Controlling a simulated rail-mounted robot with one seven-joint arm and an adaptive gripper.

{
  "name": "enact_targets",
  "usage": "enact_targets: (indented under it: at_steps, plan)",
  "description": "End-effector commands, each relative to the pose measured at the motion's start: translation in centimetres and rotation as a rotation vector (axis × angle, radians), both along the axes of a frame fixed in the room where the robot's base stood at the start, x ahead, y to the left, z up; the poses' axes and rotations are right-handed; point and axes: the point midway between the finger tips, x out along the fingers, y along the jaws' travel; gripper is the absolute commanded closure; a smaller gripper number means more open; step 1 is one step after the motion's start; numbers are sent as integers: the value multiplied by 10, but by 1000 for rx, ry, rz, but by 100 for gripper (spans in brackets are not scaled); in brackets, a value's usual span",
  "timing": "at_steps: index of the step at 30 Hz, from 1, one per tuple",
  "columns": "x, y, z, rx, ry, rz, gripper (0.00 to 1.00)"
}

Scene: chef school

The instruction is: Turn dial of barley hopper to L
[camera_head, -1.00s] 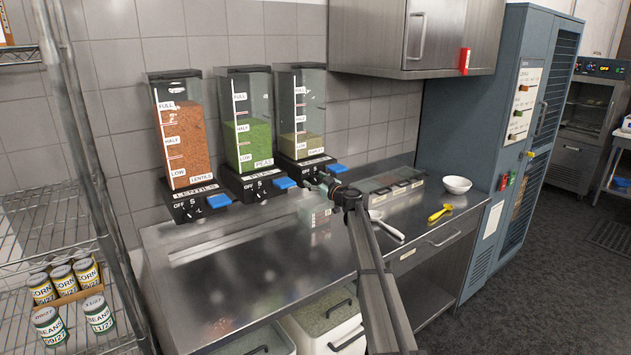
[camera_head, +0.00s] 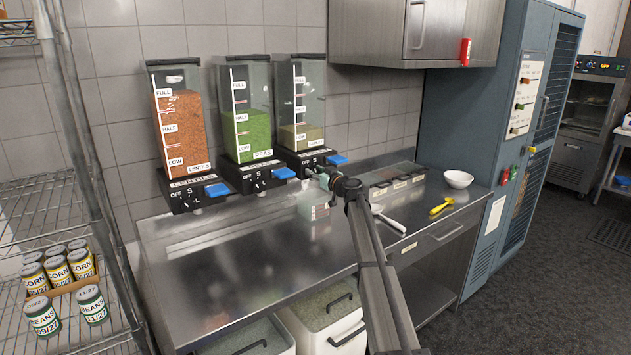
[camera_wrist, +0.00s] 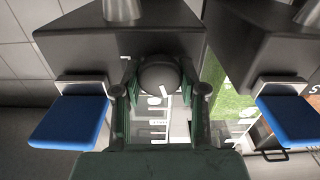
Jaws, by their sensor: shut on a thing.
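The barley hopper (camera_head: 314,107) is the rightmost of three clear dispensers on the wall, part filled with pale grain. Its black base (camera_head: 301,160) has a blue lever (camera_head: 337,160) at the right. My gripper (camera_head: 318,178) is at the front of this base. In the wrist view, my gripper (camera_wrist: 161,92) has one finger on each side of the round black dial (camera_wrist: 160,74) and is shut on it. A white mark shows on the dial's lower edge. The letter it points to cannot be read, and the gripper hides the dial in the head view.
The peas hopper (camera_head: 246,120) and lentils hopper (camera_head: 179,132) hang to the left, with blue levers sticking out. A steel counter (camera_head: 240,265) lies below, mostly clear.

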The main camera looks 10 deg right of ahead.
Motion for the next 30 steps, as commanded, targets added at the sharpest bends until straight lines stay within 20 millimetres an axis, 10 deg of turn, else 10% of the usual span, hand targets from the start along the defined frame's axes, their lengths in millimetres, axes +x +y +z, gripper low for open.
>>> enact_targets:
  at_steps: [30]
  plan:
    - [3, -3, -2, 855, 431, 1, 93]
